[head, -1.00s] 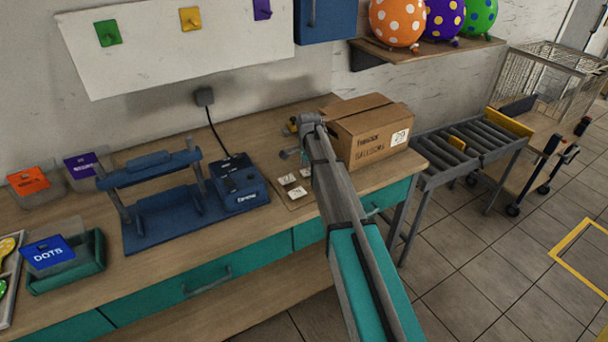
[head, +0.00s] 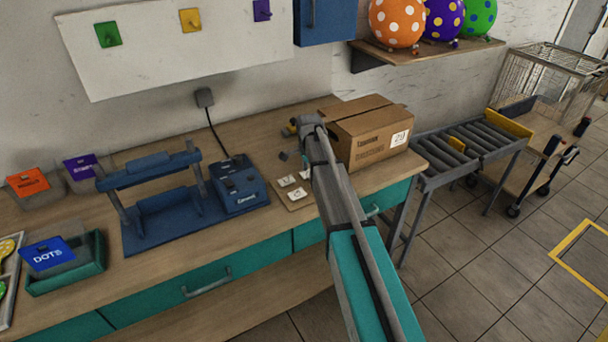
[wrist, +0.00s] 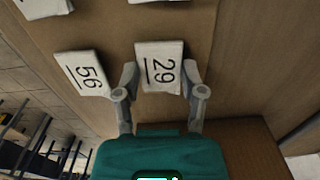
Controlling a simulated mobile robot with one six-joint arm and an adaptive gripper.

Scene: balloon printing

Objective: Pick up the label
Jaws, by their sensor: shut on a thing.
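A white label marked 29 (wrist: 160,65) lies between the two fingers of my gripper (wrist: 160,80) in the wrist view. The fingers are shut on its left and right sides. Parts of other white labels show at the top edge of that view. In the head view, several small white labels (head: 286,181) lie on a brown board on the bench. My arm hides the gripped label there, and the fingertips cannot be made out.
A cardboard box (head: 368,138) with a white printed patch stands on the bench close to my arm's end. A blue device (head: 239,186) and a blue press frame (head: 160,205) stand to the left. A roller conveyor (head: 455,155) is on the right.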

